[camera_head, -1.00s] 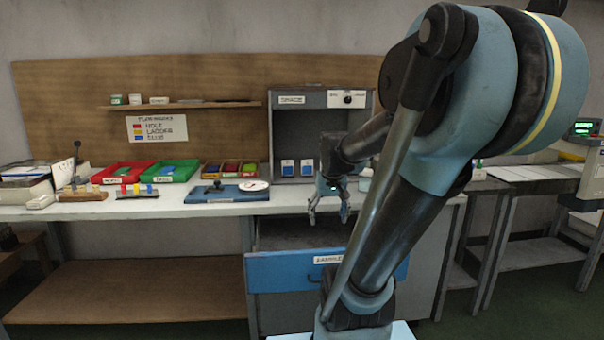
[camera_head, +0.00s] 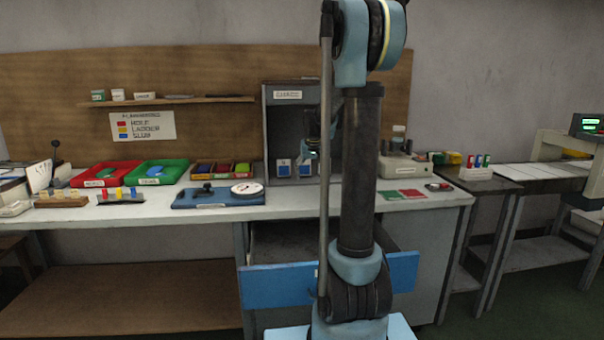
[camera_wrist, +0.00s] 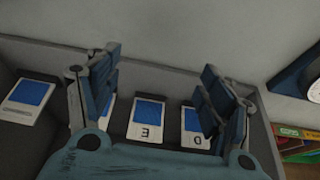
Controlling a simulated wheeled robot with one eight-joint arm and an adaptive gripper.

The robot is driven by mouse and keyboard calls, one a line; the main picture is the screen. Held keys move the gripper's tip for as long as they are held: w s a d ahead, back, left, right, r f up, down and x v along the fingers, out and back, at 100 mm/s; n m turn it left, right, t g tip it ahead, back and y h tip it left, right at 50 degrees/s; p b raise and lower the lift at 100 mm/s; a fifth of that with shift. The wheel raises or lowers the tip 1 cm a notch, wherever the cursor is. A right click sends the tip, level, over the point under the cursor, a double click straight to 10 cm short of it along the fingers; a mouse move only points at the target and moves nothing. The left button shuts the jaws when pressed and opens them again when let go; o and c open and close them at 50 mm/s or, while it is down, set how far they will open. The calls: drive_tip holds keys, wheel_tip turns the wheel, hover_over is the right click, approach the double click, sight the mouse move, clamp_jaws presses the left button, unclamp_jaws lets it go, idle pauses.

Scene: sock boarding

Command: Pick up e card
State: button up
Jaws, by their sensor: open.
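The E card (camera_wrist: 147,113), white with a blue panel, stands in a grey booth in the wrist view; its letter appears upside down. The D card (camera_wrist: 191,121) is to its right, partly covered by my right finger. Another card is mostly hidden behind my left finger, and one more card (camera_wrist: 30,95) is farther left. My gripper (camera_wrist: 161,65) is open and empty, its fingers spread to either side of the E card in the picture. In the head view my gripper (camera_head: 311,148) is at the booth (camera_head: 292,110), above two visible blue cards whose letters are too small to read.
A blue-fronted drawer (camera_head: 277,287) is pulled out below the counter. A blue board with a round dial (camera_head: 218,196), a green tray (camera_head: 157,173) and a red tray (camera_head: 104,173) lie left of the booth. The booth's walls are close around my gripper.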

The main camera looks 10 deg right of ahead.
sight(304, 167)
drive_tip(key=w, duration=0.9)
drive_tip(key=shift+w+a, duration=0.15)
drive_tip(key=w, duration=0.3)
drive_tip(key=shift+x, duration=1.1)
drive_tip(key=shift+w+f, duration=0.35)
drive_tip(key=shift+f, duration=0.1)
drive_tip(key=shift+c, duration=0.5)
drive_tip(key=c, duration=0.9)
